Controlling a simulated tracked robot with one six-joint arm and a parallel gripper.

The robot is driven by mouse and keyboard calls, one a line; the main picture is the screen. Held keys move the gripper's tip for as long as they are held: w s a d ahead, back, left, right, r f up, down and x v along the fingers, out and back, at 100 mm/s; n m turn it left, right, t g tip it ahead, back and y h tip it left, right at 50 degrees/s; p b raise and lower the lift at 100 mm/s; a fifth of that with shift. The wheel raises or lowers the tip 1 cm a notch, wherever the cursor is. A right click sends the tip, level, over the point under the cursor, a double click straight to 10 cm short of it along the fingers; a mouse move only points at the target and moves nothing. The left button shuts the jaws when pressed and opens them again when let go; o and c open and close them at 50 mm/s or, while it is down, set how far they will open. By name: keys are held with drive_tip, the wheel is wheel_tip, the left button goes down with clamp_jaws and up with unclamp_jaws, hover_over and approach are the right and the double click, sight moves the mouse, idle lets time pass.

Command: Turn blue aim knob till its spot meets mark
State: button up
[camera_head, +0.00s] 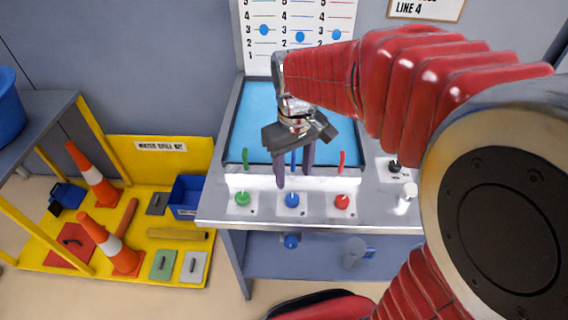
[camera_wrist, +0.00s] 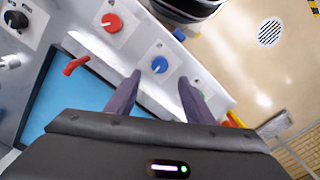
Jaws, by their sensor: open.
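The blue aim knob (camera_head: 292,199) sits on a white plate on the front ledge of the bench, between a green knob (camera_head: 242,198) and a red knob (camera_head: 342,201). In the wrist view the blue knob (camera_wrist: 159,65) shows a pale spot on its face; its mark is too small to make out. My gripper (camera_head: 294,184) is open and points down just behind and above the blue knob. In the wrist view its two dark fingers (camera_wrist: 160,82) stand apart, one each side of the knob in the picture, not touching it.
Behind the knobs is a blue tank (camera_head: 258,110) with green, blue and red nozzles (camera_head: 341,160) at its front edge. A black knob (camera_head: 394,167) and a white fitting (camera_head: 408,192) stand at the right. A board with blue sliders (camera_head: 300,37) hangs behind. Orange cones (camera_head: 93,176) stand left.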

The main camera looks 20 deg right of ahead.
sight(293, 198)
wheel_tip(293, 198, down, 9)
drive_tip(key=shift+f, duration=0.15)
idle(0.4)
